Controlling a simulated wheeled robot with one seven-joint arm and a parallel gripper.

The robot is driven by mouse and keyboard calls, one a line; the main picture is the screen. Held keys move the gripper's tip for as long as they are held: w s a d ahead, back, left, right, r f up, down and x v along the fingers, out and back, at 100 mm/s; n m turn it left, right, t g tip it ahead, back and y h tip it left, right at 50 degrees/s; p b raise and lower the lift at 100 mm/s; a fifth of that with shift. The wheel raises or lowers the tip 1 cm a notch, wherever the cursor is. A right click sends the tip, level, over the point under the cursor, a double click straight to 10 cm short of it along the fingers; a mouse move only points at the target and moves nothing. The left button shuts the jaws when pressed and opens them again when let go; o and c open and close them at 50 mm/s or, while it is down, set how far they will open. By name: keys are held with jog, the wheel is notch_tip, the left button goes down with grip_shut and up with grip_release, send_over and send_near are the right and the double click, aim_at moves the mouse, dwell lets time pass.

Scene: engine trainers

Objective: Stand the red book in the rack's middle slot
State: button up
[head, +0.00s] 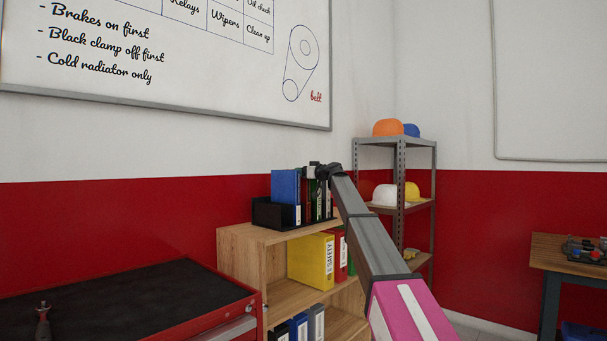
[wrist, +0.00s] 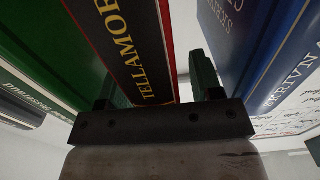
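The red book, with a black spine, gold lettering and a red edge, stands between my gripper's fingers in the wrist view (wrist: 145,50). My gripper (wrist: 155,88) is open around it; a light gap shows between the book and the right finger. The black rack (head: 268,214) stands on top of the wooden shelf unit, and my gripper (head: 318,172) is at its books' top edges. The red book is mostly hidden in the head view. In the wrist view it is between a green book (wrist: 45,45) and a blue book (wrist: 265,45). Its lower end and slot are hidden.
The blue book (head: 285,187) stands at the rack's left, and dark green books (head: 316,203) at its right. Binders, including a yellow one (head: 311,261), fill lower shelves. A metal shelf with helmets (head: 388,127) stands right. A red tool cabinet (head: 125,305) is front left.

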jog(key=shift+r, duration=0.1)
jog(key=v, duration=1.2)
jog(key=s+d+f+m+g+h, duration=0.15)
jog(key=s+f, duration=0.35)
jog(key=f, duration=0.9)
jog(key=s+d+f+m+g+h, duration=0.1)
jog(key=s+d+f+m+h, duration=0.2)
jog(key=f, duration=1.2)
jog(key=s+d+f+m+g+h, duration=0.1)
jog(key=s+d+f+g+h, duration=0.15)
jog(key=s+f, duration=0.75)
jog(key=s+d+f+m+g+h, duration=0.1)
jog(key=s+d+f, duration=0.3)
jog(key=s+f, duration=0.5)
jog(key=s+d+f+m+g+h, duration=0.2)
jog(key=s+d+f+g+h, duration=0.1)
jog(key=s+f, duration=0.6)
jog(key=s+d+f+m+g+h, duration=0.2)
jog(key=s+d+f, duration=0.3)
jog(key=s+f, duration=0.5)
notch_tip(320, 180, down, 4)
jog(key=shift+d+f+h, duration=0.1)
jog(key=shift+d+h, duration=0.15)
jog(key=shift+h, duration=0.35)
